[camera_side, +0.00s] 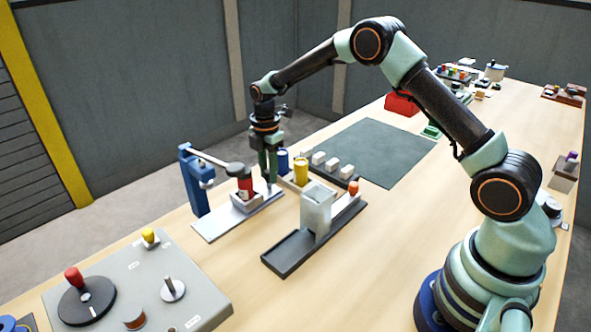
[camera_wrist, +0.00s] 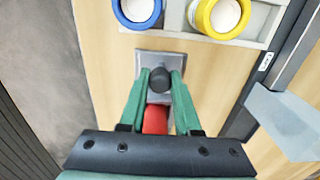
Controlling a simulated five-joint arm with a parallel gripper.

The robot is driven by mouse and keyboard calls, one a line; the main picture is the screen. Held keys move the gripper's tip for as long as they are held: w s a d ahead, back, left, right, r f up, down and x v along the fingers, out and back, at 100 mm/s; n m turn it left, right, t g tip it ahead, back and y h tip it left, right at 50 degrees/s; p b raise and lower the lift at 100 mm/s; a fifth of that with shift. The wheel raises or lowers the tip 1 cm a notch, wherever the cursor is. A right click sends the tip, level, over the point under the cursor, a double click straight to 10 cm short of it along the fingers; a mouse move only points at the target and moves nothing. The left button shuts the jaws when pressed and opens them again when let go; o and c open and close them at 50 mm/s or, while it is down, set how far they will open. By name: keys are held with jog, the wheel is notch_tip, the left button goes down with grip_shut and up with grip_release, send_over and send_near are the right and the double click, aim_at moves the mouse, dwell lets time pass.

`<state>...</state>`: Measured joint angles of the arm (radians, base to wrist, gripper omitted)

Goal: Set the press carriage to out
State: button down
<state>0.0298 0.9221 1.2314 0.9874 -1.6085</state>
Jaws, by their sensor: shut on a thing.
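The red cylinder also shows in the wrist view (camera_wrist: 155,121), partly hidden by my gripper. My gripper (camera_side: 269,181) points down at the plate's far end, just right of the carriage. In the wrist view my gripper (camera_wrist: 160,82) is shut on a dark round knob (camera_wrist: 160,77) above the plate (camera_wrist: 182,62).
A dark rail (camera_side: 290,250) with a grey block (camera_side: 316,210) and orange knob (camera_side: 353,187) lies to the right. A grey panel with knobs (camera_side: 190,285) is at front left.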

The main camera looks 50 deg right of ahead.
jog(key=shift+d+r, duration=0.1)
jog(key=shift+d, duration=0.2)
jog(key=c, duration=0.6)
grip_release()
jog(key=shift+a, duration=0.1)
notch_tip(320, 180, up, 12)
